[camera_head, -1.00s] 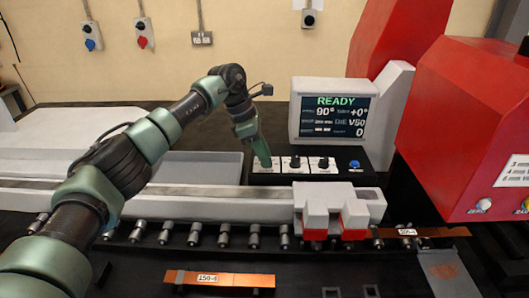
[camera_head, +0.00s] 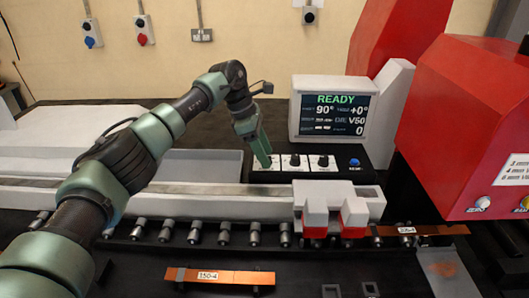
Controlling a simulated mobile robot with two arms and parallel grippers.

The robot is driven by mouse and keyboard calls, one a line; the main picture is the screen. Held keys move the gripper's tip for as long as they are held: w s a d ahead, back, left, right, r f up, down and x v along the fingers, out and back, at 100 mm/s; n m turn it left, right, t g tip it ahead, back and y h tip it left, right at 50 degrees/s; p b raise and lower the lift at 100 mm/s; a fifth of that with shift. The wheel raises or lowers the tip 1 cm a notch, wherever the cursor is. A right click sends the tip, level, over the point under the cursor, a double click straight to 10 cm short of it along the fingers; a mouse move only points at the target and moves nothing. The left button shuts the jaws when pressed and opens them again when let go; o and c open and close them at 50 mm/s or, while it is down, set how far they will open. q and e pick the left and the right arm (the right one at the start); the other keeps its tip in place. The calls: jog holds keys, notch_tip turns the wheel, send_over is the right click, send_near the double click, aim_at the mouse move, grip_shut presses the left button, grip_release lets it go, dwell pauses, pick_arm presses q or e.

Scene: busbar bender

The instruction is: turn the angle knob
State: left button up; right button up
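The control panel (camera_head: 340,172) has a row of black knobs on white plates. The middle knob (camera_head: 295,161) and the right knob (camera_head: 323,162) show clearly. The leftmost plate (camera_head: 273,167) is partly covered by my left gripper (camera_head: 265,164), which points down onto it. The knob there is hidden, and I cannot tell whether the fingers are closed on it. The display (camera_head: 333,108) behind the panel reads READY, 90°, +0° and V50. My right gripper is not in view.
A blue button (camera_head: 354,162) sits right of the knobs. A white rail (camera_head: 220,203) with a red-and-white clamp (camera_head: 334,212) runs in front of the panel. A red machine (camera_head: 470,125) stands at the right. A copper bar (camera_head: 220,277) lies in front.

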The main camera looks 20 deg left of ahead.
aim_at(254, 162)
pick_arm(q)
jog(key=shift+r, duration=0.1)
jog(key=shift+a+r, duration=0.2)
jog(key=shift+r, duration=0.1)
jog(key=b+v, duration=0.2)
jog(key=v, duration=0.3)
jog(key=shift+r, duration=0.25)
jog(key=shift+s+a+r, duration=0.15)
jog(key=shift+a+r, duration=0.15)
jog(key=shift+r, duration=0.35)
